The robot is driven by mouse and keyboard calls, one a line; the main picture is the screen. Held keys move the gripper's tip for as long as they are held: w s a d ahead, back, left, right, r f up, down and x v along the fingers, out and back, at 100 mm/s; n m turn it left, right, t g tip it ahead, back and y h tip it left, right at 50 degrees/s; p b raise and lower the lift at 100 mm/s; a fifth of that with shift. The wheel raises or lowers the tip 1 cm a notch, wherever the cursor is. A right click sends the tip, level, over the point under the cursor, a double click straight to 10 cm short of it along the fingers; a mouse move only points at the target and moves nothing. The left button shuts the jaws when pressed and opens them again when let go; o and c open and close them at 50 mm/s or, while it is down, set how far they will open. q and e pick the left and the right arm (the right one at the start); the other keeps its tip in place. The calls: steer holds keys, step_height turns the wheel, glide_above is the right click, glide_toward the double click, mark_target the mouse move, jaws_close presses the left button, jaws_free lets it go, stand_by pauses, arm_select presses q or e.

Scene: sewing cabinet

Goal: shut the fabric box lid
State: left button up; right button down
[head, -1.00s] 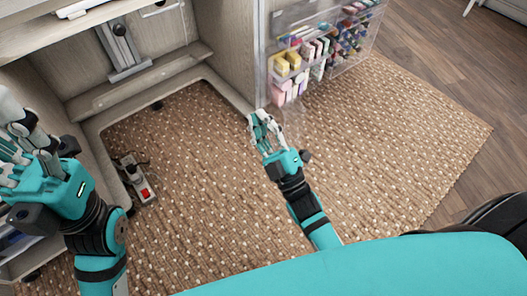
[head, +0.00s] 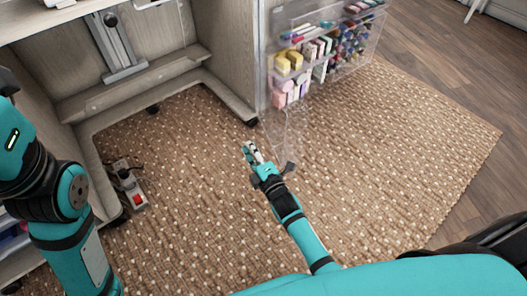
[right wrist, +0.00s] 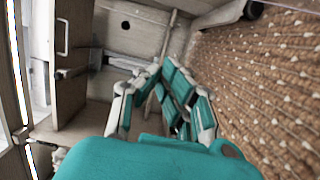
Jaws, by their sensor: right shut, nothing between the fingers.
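A clear box unit (head: 318,60) with colourful contents hangs on the outer side of the cabinet. A clear panel (head: 283,135) hangs below its near end, low over the carpet; I cannot tell for sure whether it is the fabric box lid. My right gripper (head: 250,149) is shut and empty, beside the left edge of this panel; I cannot tell whether they touch. In the right wrist view the right gripper's fingers (right wrist: 165,95) point toward the cabinet, and no lid can be made out. My left gripper is out of the picture; only its arm shows.
The wooden cabinet (head: 228,60) stands behind, with a base rail and casters. A power strip (head: 128,185) lies on the brown carpet (head: 200,200) at the left. Open carpet lies around my right arm; wood floor (head: 450,60) lies beyond.

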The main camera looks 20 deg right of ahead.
steer(key=shift+s+d+b, duration=0.2)
steer(key=shift+d+b, duration=0.35)
steer(key=shift+d, duration=1.4)
steer(key=shift+d, duration=0.1)
